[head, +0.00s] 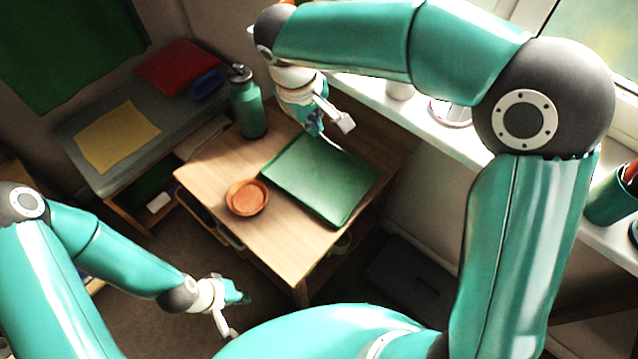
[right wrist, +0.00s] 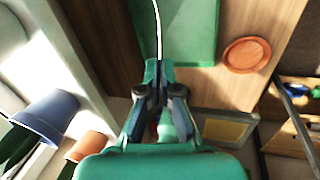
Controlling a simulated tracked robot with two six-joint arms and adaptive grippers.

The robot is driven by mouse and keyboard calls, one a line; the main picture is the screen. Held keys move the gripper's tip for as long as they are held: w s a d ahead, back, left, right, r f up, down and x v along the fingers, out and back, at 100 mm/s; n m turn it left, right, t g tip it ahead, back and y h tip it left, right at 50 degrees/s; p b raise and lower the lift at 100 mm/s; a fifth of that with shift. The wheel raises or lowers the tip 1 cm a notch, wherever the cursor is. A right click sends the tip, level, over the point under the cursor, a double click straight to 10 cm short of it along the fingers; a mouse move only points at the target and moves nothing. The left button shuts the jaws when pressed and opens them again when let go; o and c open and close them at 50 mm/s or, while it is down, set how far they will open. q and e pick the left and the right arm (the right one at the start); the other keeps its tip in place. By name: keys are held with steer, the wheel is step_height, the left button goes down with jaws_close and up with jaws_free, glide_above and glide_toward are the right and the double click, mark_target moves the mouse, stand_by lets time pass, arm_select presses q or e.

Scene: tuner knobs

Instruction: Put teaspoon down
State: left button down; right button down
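The teaspoon (right wrist: 158,30) shows in the right wrist view as a thin pale strip running up from between my right gripper's fingertips (right wrist: 158,66). The fingers are close together on it. In the head view my right gripper (head: 315,128) is above the far edge of the green mat (head: 320,180), near the table's back. The spoon is barely visible there, and I cannot tell whether it touches the mat. My left gripper (head: 240,295) hangs low, in front of and left of the table's near corner, apart from everything. Its fingers are too small to judge.
An orange dish (head: 247,197) sits on the wooden table (head: 225,157), left of the mat. A green bottle (head: 248,105) stands at the table's far left. A bench with a yellow sheet (head: 117,135) lies beyond. The windowsill (head: 420,115) holds pots at the right.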

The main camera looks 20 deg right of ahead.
steer(key=a+b, duration=0.1)
steer(key=b, duration=0.4)
glide_toward(313, 184)
steer(key=x, duration=0.7)
steer(key=c, duration=1.3)
jaws_free()
steer(key=p+v, duration=0.1)
steer(key=v, duration=1.1)
steer(key=shift+w+d, duration=0.1)
steer(key=shift+d, duration=0.05)
